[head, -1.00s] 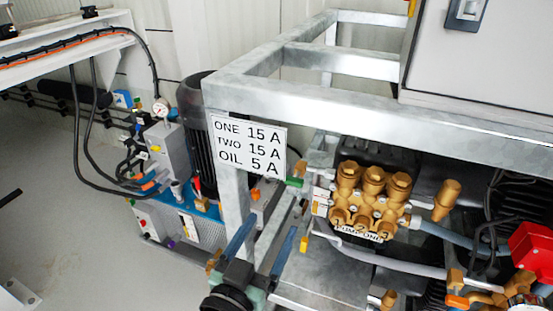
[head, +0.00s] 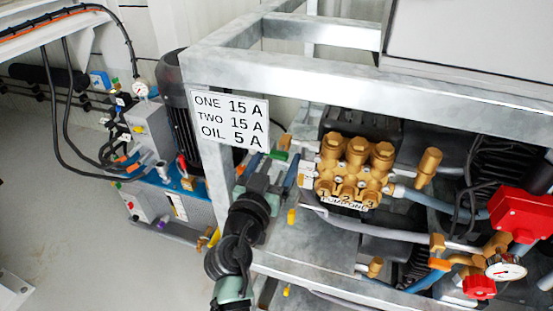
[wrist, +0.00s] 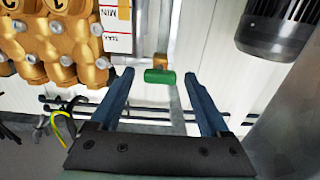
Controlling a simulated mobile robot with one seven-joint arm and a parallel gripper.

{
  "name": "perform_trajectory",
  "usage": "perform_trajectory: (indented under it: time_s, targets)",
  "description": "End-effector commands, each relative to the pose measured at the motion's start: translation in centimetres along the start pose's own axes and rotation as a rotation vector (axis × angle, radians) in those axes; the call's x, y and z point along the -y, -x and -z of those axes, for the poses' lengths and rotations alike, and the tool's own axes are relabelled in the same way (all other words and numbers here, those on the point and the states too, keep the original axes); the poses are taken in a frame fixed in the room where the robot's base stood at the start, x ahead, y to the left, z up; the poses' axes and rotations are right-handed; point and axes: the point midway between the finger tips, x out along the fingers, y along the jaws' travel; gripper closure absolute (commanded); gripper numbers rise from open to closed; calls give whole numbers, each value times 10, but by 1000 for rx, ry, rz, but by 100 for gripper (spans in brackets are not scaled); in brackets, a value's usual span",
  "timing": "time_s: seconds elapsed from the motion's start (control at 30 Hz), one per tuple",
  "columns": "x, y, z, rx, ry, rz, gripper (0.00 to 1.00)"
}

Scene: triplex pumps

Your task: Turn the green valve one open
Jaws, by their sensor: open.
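The green valve one is a small green bar handle on a brass stem. In the wrist view the green handle (wrist: 160,76) lies crosswise between the two fingertips, with a visible gap on each side. In the head view the green handle (head: 279,155) shows just right of the lower end of the sign, beside the brass pump. My gripper (wrist: 158,75) is open and empty, its blue fingers reaching to either side of the handle. In the head view my gripper (head: 272,158) is at the handle, and my wrist partly hides the area below it.
The brass pump one (head: 352,170) is close on the right. The metal frame post (head: 215,170) and the white sign (head: 230,118) stand close on the left. A dark motor (wrist: 277,28) is at the upper right of the wrist view. A red-handled valve (head: 479,287) is farther right.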

Motion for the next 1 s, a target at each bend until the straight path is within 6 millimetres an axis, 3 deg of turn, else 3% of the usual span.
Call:
perform_trajectory:
  time_s: [0.3, 0.73, 1.0]
  targets:
    - [0, -2, 0, 0, 0, 0, 20]
    - [0, -2, 0, 0, 0, 0, 97]
    - [0, -2, 0, 0, 17, 0, 100]
